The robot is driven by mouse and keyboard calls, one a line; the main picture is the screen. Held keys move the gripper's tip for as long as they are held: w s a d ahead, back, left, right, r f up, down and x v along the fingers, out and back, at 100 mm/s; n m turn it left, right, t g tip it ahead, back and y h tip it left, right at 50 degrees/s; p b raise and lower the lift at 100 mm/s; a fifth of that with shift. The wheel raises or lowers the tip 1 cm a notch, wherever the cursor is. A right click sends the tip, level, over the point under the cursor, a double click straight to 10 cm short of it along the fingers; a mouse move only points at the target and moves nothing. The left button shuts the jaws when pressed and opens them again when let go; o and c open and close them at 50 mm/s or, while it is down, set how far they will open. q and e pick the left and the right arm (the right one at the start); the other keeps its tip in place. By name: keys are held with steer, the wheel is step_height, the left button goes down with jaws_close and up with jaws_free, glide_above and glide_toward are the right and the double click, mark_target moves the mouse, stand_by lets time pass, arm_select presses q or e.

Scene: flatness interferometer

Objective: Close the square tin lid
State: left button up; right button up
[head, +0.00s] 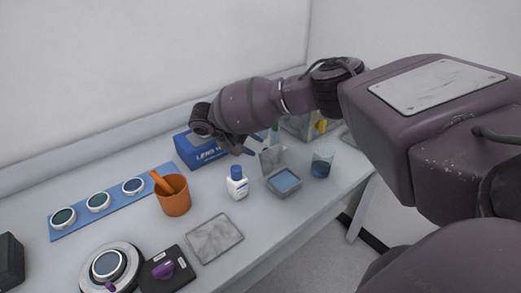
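The square tin (284,184) stands open on the bench right of the middle, with a blue-grey surface showing inside it. Its grey lid (272,159) stands raised, roughly upright, at the tin's back edge. My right gripper (252,145) reaches in from the right and hangs just behind and left of the lid. Its two dark fingers look spread apart with nothing between them. I see no contact with the lid. My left gripper is not in view.
A blue box (199,151) is behind, near the arm. An orange cup (173,196) and a grey plate (215,238) are further left.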

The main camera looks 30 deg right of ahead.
mark_target(269, 158)
steer(key=shift+x, duration=1.75)
jaws_close()
